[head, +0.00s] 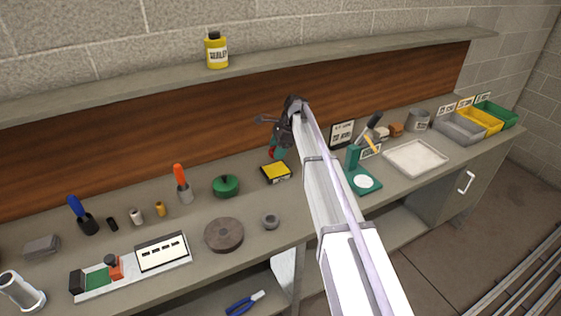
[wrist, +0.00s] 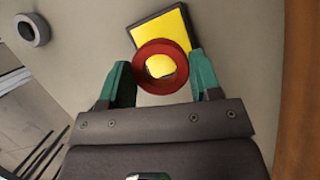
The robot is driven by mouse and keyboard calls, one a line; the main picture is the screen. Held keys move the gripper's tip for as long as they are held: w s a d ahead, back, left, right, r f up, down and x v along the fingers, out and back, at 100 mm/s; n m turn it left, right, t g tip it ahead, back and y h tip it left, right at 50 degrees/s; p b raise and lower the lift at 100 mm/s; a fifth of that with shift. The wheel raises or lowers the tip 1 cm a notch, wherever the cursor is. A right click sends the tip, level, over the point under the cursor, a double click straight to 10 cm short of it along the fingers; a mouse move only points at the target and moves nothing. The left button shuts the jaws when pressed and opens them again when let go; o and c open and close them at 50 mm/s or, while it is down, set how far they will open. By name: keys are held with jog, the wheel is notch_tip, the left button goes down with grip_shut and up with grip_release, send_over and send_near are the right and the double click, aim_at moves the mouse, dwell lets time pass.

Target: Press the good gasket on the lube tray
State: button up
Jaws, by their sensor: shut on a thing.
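The lube tray (head: 276,172) is a small black-rimmed square with a yellow pad, lying on the bench at mid-picture. It also shows in the wrist view (wrist: 178,28). My gripper (head: 278,153) has green fingers and is just over the far side of the tray. In the wrist view, my gripper (wrist: 158,63) is shut on a red ring gasket (wrist: 143,78), one finger at each side. The ring overlaps the tray's near part in that view, and yellow shows through its hole. Whether it touches the pad I cannot tell.
A green lidded pot (head: 226,186) and an orange-handled tool (head: 182,184) stand left of the tray. A grey ring (head: 271,221) and a brown disc (head: 224,235) lie in front. A green stand (head: 362,181) is to the right. The wooden backboard (head: 190,127) rises close behind.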

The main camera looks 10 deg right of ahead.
aim_at(274, 170)
jog(key=shift+f+b, duration=3)
jog(key=shift+b, duration=0.05)
jog(key=shift+f+b, duration=0.6)
notch_tip(274, 170, up, 7)
jog(key=p, duration=0.7)
jog(key=shift+r, duration=0.1)
